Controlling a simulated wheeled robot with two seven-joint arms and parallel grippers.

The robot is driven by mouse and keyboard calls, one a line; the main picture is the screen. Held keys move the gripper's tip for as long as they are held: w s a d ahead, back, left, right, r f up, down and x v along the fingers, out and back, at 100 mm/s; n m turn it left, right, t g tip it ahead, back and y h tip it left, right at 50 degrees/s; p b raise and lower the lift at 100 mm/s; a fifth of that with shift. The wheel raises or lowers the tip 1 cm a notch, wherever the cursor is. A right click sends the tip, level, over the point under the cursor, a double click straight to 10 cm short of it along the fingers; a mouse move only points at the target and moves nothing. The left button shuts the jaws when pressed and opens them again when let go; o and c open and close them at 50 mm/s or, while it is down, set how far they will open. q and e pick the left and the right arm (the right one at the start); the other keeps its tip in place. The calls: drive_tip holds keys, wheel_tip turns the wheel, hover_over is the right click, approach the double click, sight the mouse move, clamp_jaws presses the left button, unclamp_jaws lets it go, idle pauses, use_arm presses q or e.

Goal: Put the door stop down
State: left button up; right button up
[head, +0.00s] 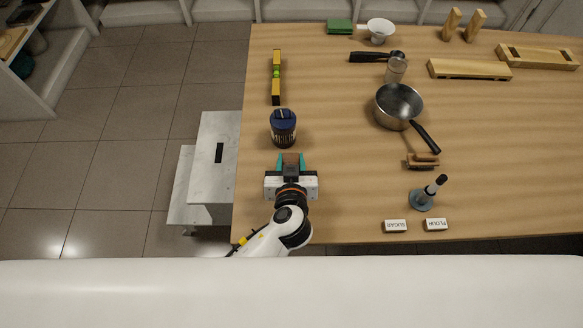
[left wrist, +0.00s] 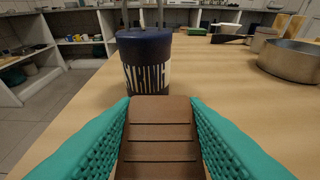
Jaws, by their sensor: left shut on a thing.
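My left gripper (head: 291,165) is over the near left part of the wooden table (head: 340,200). Its teal fingers are shut on a brown wedge with ridges across it, the door stop (left wrist: 160,135). The door stop also shows between the fingertips in the head view (head: 290,160). I cannot tell whether its underside touches the table. My right gripper is not in view.
A spirit level (head: 276,78) lies beyond the jar. A saucepan (head: 398,103), a brown wooden object (head: 422,160), a grey-based upright tool (head: 424,196) and two labels, SUGAR (head: 396,226) and FLOUR (head: 436,225), are to the right. Bare table lies between. A white step stool (head: 216,135) stands left.

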use_arm(q)
drive_tip(key=shift+f, duration=1.6)
drive_tip(key=shift+f, duration=0.15)
drive_tip(key=o, duration=1)
